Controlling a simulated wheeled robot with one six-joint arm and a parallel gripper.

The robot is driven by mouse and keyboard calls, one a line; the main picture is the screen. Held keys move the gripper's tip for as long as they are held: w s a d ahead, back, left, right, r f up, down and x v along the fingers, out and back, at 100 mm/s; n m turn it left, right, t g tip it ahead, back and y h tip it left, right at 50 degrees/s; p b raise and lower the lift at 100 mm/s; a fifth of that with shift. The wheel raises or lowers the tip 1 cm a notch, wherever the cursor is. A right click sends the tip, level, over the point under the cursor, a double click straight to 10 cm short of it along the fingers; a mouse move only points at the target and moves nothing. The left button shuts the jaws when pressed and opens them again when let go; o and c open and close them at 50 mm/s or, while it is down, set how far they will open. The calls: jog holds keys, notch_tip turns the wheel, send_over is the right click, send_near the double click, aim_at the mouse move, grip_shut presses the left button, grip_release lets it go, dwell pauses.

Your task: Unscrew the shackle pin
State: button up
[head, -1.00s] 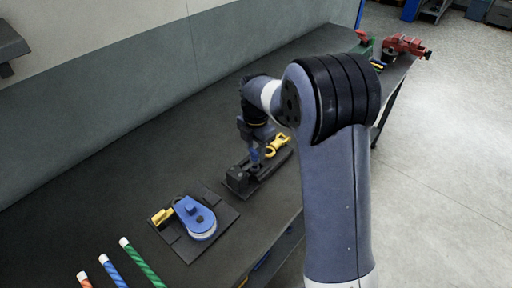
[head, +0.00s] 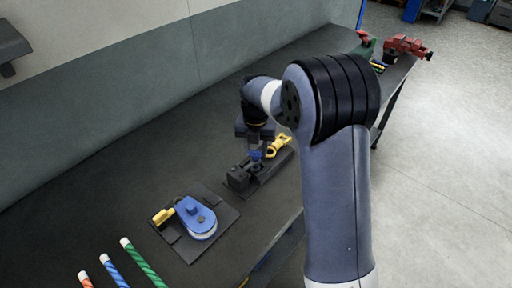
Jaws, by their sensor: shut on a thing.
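The yellow shackle (head: 280,146) sits on a dark fixture (head: 238,178) on the bench, beyond the blue block. A small blue piece (head: 256,155), which looks like the shackle pin's head, shows at the shackle's left. My gripper (head: 255,148) points down over the fixture and is shut on this blue piece. The fingertips are small and partly dark against the fixture, so the exact grip and the pin's thread are hidden.
A blue snatch block (head: 196,218) with a yellow part (head: 162,216) lies on a dark plate nearer the front. Striped rods (head: 142,262) lie at the front left. A red vise (head: 405,46) stands at the far end. The bench's left side is clear.

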jog(key=shift+s+f, duration=0.2)
jog(key=shift+f, duration=0.05)
jog(key=o, duration=1)
jog(key=shift+w+r, duration=0.1)
jog(key=shift+r, duration=0.05)
jog(key=shift+w+r, duration=0.1)
jog(key=shift+r, duration=0.45)
notch_tip(320, 180, up, 10)
jog(key=shift+b, duration=0.4)
jog(key=shift+f, duration=0.2)
notch_tip(320, 180, down, 11)
jog(key=shift+r+p, duration=0.2)
jog(key=shift+p, duration=0.25)
jog(key=shift+r, duration=0.1)
